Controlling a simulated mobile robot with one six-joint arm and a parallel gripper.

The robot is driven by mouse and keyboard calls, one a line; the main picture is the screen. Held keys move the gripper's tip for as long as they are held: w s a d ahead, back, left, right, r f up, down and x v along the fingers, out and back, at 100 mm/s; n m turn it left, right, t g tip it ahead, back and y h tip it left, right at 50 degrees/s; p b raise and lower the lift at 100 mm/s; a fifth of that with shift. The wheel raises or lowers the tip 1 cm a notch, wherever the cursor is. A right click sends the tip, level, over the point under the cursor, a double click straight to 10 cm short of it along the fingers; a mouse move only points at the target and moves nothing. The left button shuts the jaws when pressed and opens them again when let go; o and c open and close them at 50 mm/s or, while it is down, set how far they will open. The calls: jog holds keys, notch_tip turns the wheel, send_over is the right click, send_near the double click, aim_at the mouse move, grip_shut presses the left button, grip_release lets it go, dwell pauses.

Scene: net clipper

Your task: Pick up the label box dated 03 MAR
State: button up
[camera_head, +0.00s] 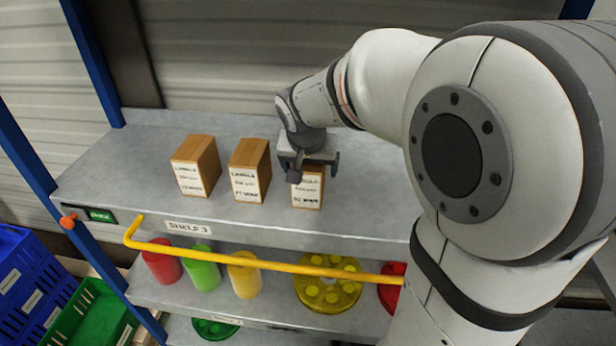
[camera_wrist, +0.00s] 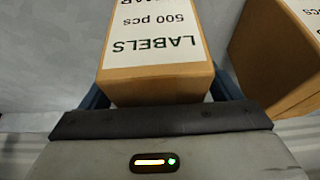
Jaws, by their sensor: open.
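Three brown label boxes with white labels stand in a row on the top shelf: a left box (camera_head: 195,166), a middle box (camera_head: 249,170) and a right box (camera_head: 308,188). Their small print is too blurred in the head view to tell the dates surely. My gripper (camera_head: 307,164) is open over the right box and hides its top. In the wrist view, a box (camera_wrist: 157,68) lies between my open fingers (camera_wrist: 162,92). Its upside-down label reads LABELS, 500 pcs; the date line is cut off by the frame edge.
A neighbouring box (camera_wrist: 275,60) is close on the right in the wrist view. A yellow rail (camera_head: 260,262) runs along the shelf front (camera_head: 250,238). Coloured containers stand on the shelf below. Crates (camera_head: 30,285) are at lower left. The top shelf is free left of the boxes.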

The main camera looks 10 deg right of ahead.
jog(key=shift+f, duration=0.15)
jog(key=shift+c, duration=0.3)
jog(key=c, duration=1.2)
